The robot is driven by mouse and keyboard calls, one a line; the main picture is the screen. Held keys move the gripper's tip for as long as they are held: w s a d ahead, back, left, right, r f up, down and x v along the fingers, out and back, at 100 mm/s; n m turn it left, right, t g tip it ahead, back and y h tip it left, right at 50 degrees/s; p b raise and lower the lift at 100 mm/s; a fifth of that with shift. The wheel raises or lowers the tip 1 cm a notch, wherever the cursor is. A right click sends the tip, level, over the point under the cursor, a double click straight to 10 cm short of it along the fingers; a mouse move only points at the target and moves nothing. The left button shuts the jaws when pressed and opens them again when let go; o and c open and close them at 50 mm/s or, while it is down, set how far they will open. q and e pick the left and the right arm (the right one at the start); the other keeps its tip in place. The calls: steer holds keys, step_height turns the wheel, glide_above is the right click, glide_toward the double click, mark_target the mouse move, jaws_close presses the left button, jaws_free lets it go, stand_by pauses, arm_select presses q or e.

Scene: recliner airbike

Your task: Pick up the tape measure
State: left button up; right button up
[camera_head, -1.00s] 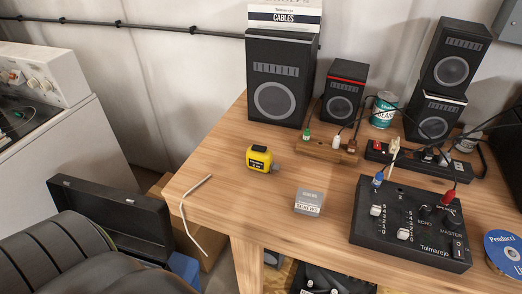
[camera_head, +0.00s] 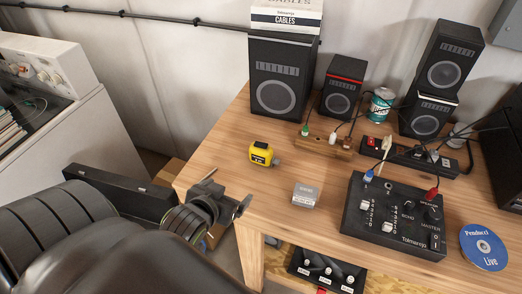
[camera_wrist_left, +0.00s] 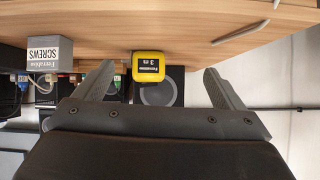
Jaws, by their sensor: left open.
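The yellow and black tape measure (camera_head: 262,154) stands on the wooden table, left of its middle, in the head view. My left gripper (camera_head: 240,203) is at the table's left front edge, in front of the tape measure and a little to its left, apart from it. In the left wrist view, the tape measure (camera_wrist_left: 149,66) shows between the two spread fingers of the left gripper (camera_wrist_left: 155,85), beyond their tips. The gripper is open and empty. My right gripper is not in view.
A grey screws box (camera_head: 306,195) stands right of the tape measure, and a black mixer (camera_head: 395,215) farther right. A wooden block with plugs (camera_head: 322,146) and speakers (camera_head: 281,85) stand behind. The wooden tabletop (camera_head: 225,150) is bare left of the tape measure.

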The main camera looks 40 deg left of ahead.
arm_select(q)
step_height(320, 180, up, 5)
steer(key=w+t, duration=0.3)
steer(key=p, duration=0.3)
glide_toward(259, 150)
steer(key=x, duration=0.6)
steer(key=shift+w+a+f, duration=0.15)
steer(key=shift+w+a, duration=0.15)
steer(key=shift+a, duration=0.15)
steer(key=shift+w+f+p, duration=0.1)
steer(key=shift+w+p, duration=0.25)
steer(key=shift+w, duration=0.2)
steer(key=x, duration=0.2)
steer(key=p+x, duration=0.1)
steer(key=shift+d+f, duration=0.1)
steer(key=shift+d, duration=0.15)
steer(key=shift+w+a+f, duration=0.1)
steer(key=shift+w+f, duration=0.2)
steer(key=shift+w, duration=0.15)
steer(key=c, duration=1.2)
